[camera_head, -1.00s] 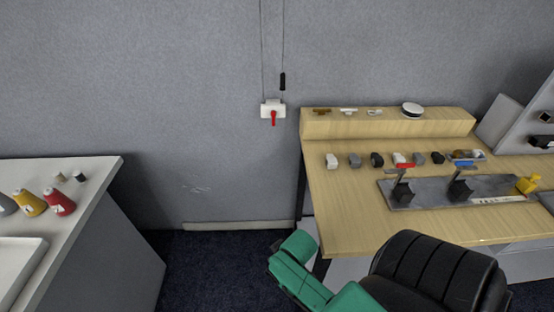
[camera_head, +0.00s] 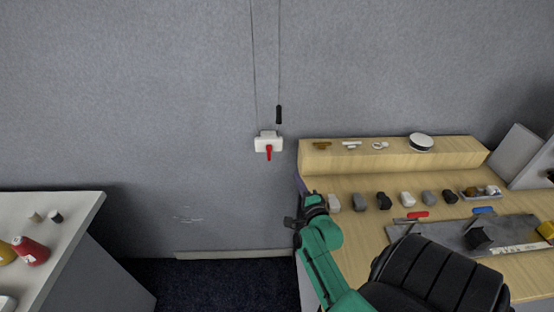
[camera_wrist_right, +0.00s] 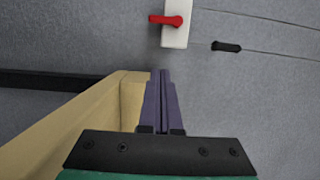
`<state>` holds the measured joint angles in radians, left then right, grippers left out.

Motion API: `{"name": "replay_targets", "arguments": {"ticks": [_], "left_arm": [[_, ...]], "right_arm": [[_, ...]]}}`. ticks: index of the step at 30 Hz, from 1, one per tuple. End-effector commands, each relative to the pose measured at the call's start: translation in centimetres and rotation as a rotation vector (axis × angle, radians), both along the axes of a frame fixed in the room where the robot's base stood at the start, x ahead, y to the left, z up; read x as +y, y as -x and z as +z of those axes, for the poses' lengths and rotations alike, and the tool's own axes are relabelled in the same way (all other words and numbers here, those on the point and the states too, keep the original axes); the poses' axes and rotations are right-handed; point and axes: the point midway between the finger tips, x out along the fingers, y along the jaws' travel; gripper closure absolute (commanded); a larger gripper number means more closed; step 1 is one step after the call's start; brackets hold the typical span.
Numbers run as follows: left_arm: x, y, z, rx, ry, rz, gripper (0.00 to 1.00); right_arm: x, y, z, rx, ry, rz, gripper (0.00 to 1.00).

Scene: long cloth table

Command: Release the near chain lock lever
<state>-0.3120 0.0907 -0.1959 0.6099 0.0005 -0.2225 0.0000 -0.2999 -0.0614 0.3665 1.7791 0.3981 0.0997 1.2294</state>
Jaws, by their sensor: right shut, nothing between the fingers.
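A white chain lock box (camera_head: 268,143) is fixed on the grey wall, with a red lever (camera_head: 268,153) on its front. In the head view the lever points down. In the right wrist view the white box (camera_wrist_right: 176,30) and red lever (camera_wrist_right: 166,20) show at the top, ahead of the fingertips. My right gripper (camera_head: 291,222) is below and a little right of the lever, by the table's left end, apart from the box. In the wrist view its purple fingers (camera_wrist_right: 160,80) are together and empty. My left gripper is not in view.
Two thin chains with a black handle (camera_head: 278,115) hang down the wall to the box. A wooden table (camera_head: 370,218) with a raised shelf (camera_head: 345,160) stands right of it. A white table (camera_head: 70,215) is at left. Open wall lies between.

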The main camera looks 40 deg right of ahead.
Motion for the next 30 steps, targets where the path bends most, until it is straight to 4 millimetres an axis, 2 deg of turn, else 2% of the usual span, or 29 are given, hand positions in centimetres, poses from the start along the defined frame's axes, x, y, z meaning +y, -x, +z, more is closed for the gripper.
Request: {"name": "replay_targets", "arguments": {"ticks": [4,12,16,18,22,30], "left_arm": [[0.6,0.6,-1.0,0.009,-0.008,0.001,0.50],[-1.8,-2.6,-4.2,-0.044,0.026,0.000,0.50],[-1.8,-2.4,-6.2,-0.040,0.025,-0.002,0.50],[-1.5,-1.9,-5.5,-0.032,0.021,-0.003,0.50],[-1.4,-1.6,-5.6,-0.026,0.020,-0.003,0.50],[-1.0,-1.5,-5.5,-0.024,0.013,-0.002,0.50]], "right_arm": [[-0.6,-1.4,-0.3,-0.002,0.002,0.000,1.00],[-2.8,-6.7,-0.5,-0.003,0.003,0.001,1.00],[-4.0,-9.3,-0.5,-0.002,0.004,0.000,1.00],[-2.8,-10.1,0.0,0.000,-0.003,0.002,1.00],[-1.3,-11.2,0.1,0.001,0.000,0.001,1.00],[-0.7,-11.6,0.1,0.003,0.004,0.001,1.00]]}}
